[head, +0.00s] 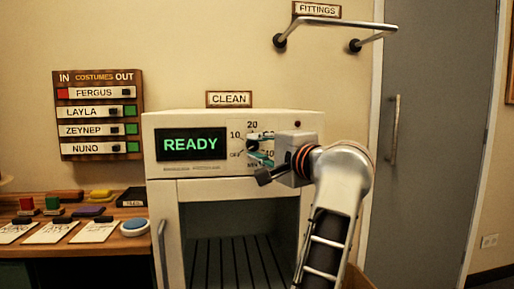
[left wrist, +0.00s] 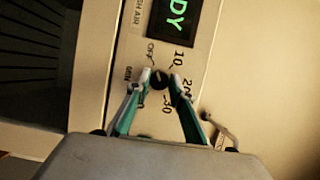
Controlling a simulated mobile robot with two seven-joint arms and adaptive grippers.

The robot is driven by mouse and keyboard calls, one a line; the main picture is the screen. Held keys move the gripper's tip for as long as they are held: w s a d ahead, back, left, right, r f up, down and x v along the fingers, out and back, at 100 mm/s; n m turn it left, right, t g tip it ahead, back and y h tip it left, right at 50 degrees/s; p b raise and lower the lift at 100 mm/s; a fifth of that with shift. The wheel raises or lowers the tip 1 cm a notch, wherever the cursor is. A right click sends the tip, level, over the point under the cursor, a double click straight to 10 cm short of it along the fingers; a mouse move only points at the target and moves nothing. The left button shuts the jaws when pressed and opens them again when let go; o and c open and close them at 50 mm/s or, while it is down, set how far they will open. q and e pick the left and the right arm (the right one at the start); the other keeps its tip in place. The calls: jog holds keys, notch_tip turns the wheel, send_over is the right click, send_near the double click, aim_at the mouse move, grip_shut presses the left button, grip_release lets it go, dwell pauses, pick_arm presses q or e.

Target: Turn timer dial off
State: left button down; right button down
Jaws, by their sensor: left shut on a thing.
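The timer dial (left wrist: 160,80) is a small dark round knob on the front panel of the cream cabinet (head: 240,187), right of the green READY display (head: 191,145). Printed marks OFF, 10, 20, 30 and others ring it. In the left wrist view its light pointer line is too small to read surely. My left gripper (head: 257,152) reaches the panel from the right in the head view. Its teal-edged fingers (left wrist: 161,76) are closed on both sides of the dial. The fingers hide part of the dial and some numbers in the head view. My right gripper is in neither view.
Below the panel is the cabinet's open-looking, slatted compartment (head: 235,255) with a handle at its left. A metal rail (head: 335,22) juts from the wall above. A grey door (head: 430,130) stands right. A wooden table (head: 120,243) with cards and stamps stands left.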

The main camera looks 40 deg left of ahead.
pick_arm(q)
jog(key=c, duration=1.8)
grip_release()
jog(key=v, duration=1.2)
jog(key=shift+r, duration=0.1)
